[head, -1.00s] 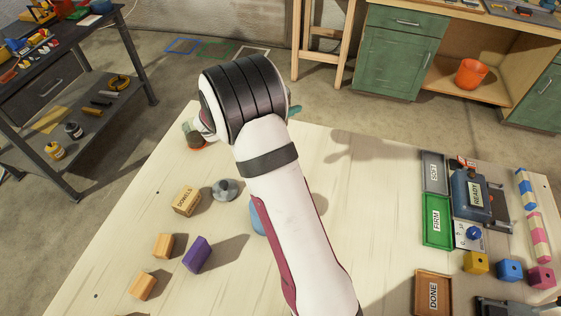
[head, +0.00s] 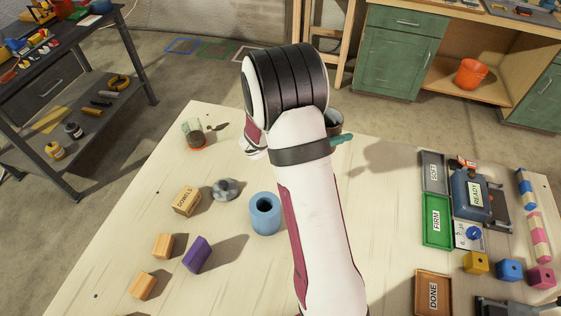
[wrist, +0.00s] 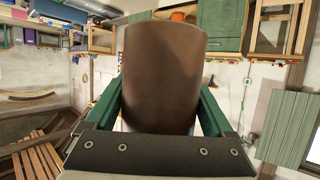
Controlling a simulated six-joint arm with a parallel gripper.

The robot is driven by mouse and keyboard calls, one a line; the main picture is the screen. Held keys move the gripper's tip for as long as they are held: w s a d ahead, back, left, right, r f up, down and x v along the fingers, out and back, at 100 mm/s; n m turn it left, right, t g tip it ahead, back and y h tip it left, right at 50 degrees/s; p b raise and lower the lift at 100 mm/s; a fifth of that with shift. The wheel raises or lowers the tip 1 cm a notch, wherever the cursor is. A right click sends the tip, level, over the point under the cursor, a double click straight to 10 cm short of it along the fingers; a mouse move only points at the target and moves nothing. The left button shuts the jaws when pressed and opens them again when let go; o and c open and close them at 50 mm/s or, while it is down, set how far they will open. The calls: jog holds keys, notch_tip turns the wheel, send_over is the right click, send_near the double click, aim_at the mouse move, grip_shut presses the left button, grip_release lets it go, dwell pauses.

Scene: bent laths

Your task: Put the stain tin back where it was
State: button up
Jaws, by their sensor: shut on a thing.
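The stain tin, a brown, curved-sided container (wrist: 165,62), fills the middle of the wrist view. My gripper (wrist: 158,105) is shut on it, with a green finger against each side. In the head view my arm hides most of the gripper. A teal finger (head: 342,139) and part of a dark, round-rimmed thing (head: 334,118), likely the tin, show just right of my wrist. Its height above the table cannot be told. A dark jar-like thing (head: 195,138) stands at a red-orange round mark at the table's far left.
A blue hollow cylinder (head: 265,213), a grey knobbed object (head: 226,189), a dowels box (head: 187,201), orange blocks (head: 162,246) and a purple block (head: 197,255) stand left of my arm. Trays (head: 437,219) and a blue device (head: 470,195) stand right. Table between is clear.

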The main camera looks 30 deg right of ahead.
notch_tip(320, 180, down, 2)
jog(key=w+a+f, duration=0.2)
jog(key=w, duration=0.1)
jog(key=w+a+f, duration=0.2)
jog(key=w, duration=0.1)
jog(key=w+a+f, duration=0.2)
jog(key=w+f, duration=0.1)
jog(key=shift+w+a, duration=0.15)
jog(key=shift+a, duration=0.2)
jog(key=shift+w+f, duration=0.15)
jog(key=shift+f, duration=1.95)
jog(key=shift+f, duration=0.1)
